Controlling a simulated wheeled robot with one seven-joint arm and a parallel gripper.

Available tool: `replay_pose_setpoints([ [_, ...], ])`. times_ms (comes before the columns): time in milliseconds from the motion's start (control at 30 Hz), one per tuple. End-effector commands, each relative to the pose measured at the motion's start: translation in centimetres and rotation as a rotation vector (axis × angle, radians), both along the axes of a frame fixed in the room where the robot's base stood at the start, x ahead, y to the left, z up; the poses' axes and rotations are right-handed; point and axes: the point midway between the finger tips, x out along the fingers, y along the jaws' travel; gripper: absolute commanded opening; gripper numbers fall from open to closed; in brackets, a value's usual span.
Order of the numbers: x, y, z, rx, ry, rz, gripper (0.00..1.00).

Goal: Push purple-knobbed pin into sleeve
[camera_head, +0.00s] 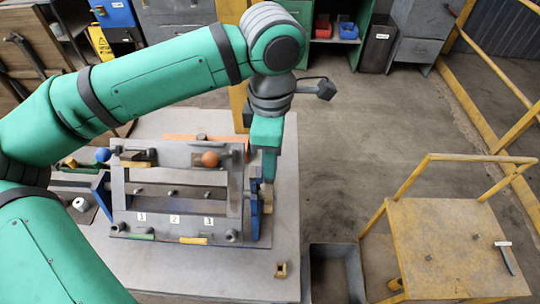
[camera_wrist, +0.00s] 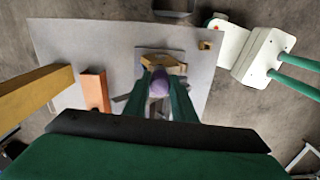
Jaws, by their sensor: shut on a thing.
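In the wrist view the purple knob (camera_wrist: 159,84) of the pin sits between the two green fingers of my gripper (camera_wrist: 160,78), which is shut on it. The pin's shaft and any sleeve opening cannot be made out. A tan block (camera_wrist: 165,63) lies just beyond the knob and fingertips. In the head view my gripper (camera_head: 269,175) points down at the right side of a grey fixture frame (camera_head: 178,218). The tan block (camera_head: 266,196) shows at that side, below the fingers. The purple knob is hidden there.
The fixture bears an orange ball knob (camera_head: 210,159), a blue ball knob (camera_head: 103,155) and labels 1, 2, 3. A small wooden piece (camera_head: 281,270) lies on the grey table (camera_head: 200,284).

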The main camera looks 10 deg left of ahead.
Motion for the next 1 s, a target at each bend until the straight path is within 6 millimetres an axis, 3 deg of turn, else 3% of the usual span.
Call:
replay_pose_setpoints([
  [400, 0.0, 0.0, -0.6, -0.001, 0.0, 0.002, 0.0],
  [433, 0.0, 0.0, -0.6, -0.001, 0.0, 0.002, 0.29],
  [500, 0.0, 0.1, -0.6, 0.0, 0.0, 0.002, 0.45],
  [833, 0.0, 0.1, -0.5, 0.0, 0.0, 0.002, 0.46],
  [1000, 0.0, 0.1, 1.2, 0.001, -0.002, 0.002, 0.46],
])
